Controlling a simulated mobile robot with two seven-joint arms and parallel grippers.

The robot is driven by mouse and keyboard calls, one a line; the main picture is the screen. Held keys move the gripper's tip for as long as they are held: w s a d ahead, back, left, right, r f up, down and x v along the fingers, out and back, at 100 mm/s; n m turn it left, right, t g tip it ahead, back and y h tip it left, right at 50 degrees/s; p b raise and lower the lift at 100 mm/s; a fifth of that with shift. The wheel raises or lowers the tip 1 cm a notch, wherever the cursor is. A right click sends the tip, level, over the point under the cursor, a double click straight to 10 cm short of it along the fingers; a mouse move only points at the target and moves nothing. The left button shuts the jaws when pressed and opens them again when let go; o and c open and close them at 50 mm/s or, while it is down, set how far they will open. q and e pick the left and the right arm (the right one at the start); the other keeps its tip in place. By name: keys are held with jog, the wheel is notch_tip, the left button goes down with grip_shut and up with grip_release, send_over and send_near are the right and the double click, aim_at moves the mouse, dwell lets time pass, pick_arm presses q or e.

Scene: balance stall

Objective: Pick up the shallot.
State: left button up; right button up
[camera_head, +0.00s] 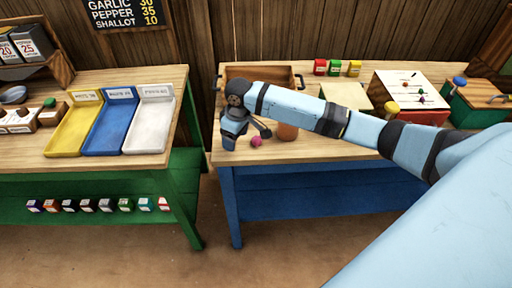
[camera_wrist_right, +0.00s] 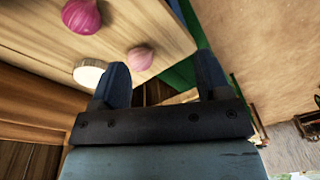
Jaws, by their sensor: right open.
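A small magenta bulb (camera_head: 256,141), which looks like the shallot, lies on the wooden top of the blue table, near its front left corner. In the right wrist view two bulbs show: a purple one (camera_wrist_right: 83,15) at the top left and a paler pink one (camera_wrist_right: 140,57) nearer the fingers. I cannot tell for sure which of them the head view shows. My right gripper (camera_wrist_right: 163,78) is open and empty, with the pink bulb just beyond its fingers. In the head view the right gripper (camera_head: 232,138) is just left of the magenta bulb. My left gripper is not in view.
A brown-orange pot (camera_head: 287,131) stands right of the bulb, partly behind my arm. A pale round piece (camera_wrist_right: 90,73) lies by the pink bulb. A wooden tray (camera_head: 290,79) is behind. The green table (camera_head: 183,90) with trays stands left, across a gap.

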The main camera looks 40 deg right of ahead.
notch_tip(320, 180, up, 7)
jog(key=g+h+b, duration=0.2)
send_over(256, 137)
jog(key=w, duration=0.1)
jog(key=shift+m, duration=0.4)
jog(key=f, duration=0.8)
jog(key=shift+s+d, duration=0.1)
jog(key=shift+s, duration=0.2)
jog(key=shift+s+f, duration=0.15)
jog(key=shift+f, duration=1.2)
jog(key=shift+s+f, duration=0.15)
jog(key=shift+f, duration=1.2)
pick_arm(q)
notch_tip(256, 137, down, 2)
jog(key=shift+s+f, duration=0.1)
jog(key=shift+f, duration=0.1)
pick_arm(e)
jog(key=c, duration=1)
